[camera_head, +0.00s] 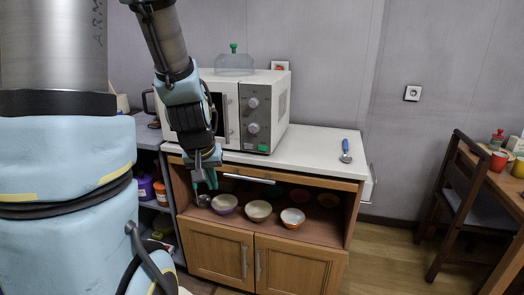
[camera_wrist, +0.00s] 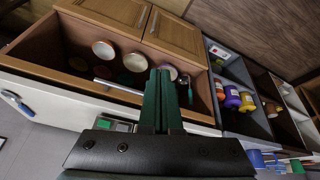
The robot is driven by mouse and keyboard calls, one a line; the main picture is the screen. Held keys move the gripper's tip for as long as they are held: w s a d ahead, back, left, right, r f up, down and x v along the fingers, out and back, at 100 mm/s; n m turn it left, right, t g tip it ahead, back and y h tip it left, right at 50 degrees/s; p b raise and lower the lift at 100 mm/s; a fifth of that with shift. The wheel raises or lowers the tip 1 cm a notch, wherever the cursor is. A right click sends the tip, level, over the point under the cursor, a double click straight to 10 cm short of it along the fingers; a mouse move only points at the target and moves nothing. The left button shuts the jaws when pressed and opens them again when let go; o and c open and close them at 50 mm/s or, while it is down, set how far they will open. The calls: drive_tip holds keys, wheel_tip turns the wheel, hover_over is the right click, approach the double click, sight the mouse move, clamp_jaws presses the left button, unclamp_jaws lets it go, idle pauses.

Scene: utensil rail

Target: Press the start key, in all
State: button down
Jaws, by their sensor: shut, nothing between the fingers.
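The white microwave (camera_head: 278,92) stands on the counter, its grey panel carrying two round knobs. A green key (camera_head: 263,148), seemingly the start key, is at the panel's bottom. A small green patch (camera_wrist: 122,126) in the wrist view, partly hidden behind my gripper body, may be the same key. My gripper (camera_head: 198,183) points down in front of the counter edge, left of and below the key, apart from it. In the wrist view my gripper (camera_wrist: 159,74) has its dark green fingers together, empty, over the open shelf.
Several bowls, including a cream bowl (camera_head: 258,210), stand in the open shelf below the counter. A drawer-like bar handle (camera_head: 249,179) juts out at the counter front. A blue-handled utensil (camera_head: 346,150) lies on the counter's right. A chair (camera_head: 455,200) and table are far right.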

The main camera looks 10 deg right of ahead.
sight(263, 148)
drive_tip(key=w+d+f+m+t+y+b, duration=0.1)
drive_tip(key=w+d+m+t+y, duration=0.1)
drive_tip(key=w+d+t+y, duration=0.4)
drive_tip(key=w+d+t, duration=0.2)
drive_tip(key=d+t, duration=0.3)
drive_tip(key=d, duration=0.1)
drive_tip(key=shift+w+d+f+b, duration=0.2)
drive_tip(key=shift+w+f+b, duration=0.15)
drive_tip(key=shift+w, duration=0.05)
drive_tip(key=shift+w, duration=0.1)
drive_tip(key=shift+w+d, duration=0.7)
drive_tip(key=shift+w, duration=0.55)
drive_tip(key=shift+w+d, duration=0.7)
drive_tip(key=shift+w, duration=0.6)
drive_tip(key=shift+w+d, duration=0.7)
drive_tip(key=shift+w, duration=0.55)
drive_tip(key=shift+w, duration=0.15)
drive_tip(key=shift+w+d, duration=0.2)
drive_tip(key=shift+w, duration=0.05)
